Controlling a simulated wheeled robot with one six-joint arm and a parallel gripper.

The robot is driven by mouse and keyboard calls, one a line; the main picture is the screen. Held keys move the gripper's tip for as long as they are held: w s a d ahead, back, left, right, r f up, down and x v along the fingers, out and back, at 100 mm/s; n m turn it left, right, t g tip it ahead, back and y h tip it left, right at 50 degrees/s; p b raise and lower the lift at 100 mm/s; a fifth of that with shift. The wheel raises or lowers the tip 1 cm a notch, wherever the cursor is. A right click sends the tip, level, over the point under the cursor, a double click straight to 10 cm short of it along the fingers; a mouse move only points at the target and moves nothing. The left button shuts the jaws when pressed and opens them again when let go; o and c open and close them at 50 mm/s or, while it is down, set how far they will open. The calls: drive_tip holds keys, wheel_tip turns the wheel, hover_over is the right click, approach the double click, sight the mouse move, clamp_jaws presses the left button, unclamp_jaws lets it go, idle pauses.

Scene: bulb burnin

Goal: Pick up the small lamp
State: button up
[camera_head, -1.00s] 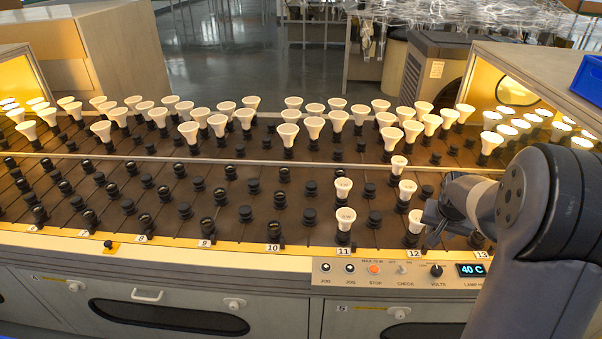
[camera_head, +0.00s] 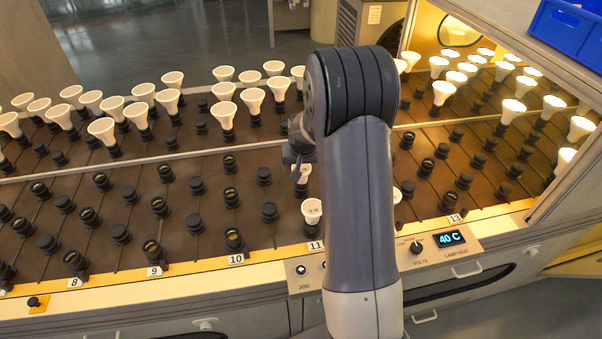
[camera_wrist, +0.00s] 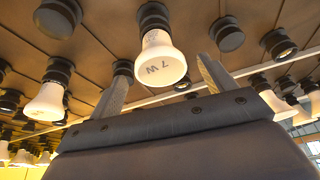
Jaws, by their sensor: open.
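Small white lamps stand in black sockets on the near part of the rack. One small lamp (camera_head: 312,211) stands in column 11, and another (camera_head: 301,173) shows partly behind my arm. In the wrist view a white lamp marked 7 W (camera_wrist: 160,60) appears between my finger tips, with its base in a dark socket. I cannot tell which head-view lamp this is. My gripper (camera_wrist: 162,72) is open, its two fingers apart and nothing held. In the head view my arm hides most of the gripper and the lamps around column 12.
Larger white lamps (camera_head: 103,129) fill the back rows, with lit ones (camera_head: 512,108) under the hood at right. Empty black sockets (camera_head: 160,207) cover the left front. A control panel (camera_head: 440,243) runs along the front edge. A blue bin (camera_head: 565,30) sits on the hood.

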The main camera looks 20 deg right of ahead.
drive_tip(key=x, duration=0.4)
drive_tip(key=shift+s+a, duration=0.1)
drive_tip(key=shift+a, duration=0.05)
drive_tip(key=shift+c, duration=0.6)
drive_tip(key=c, duration=1)
drive_tip(key=shift+o, duration=0.2)
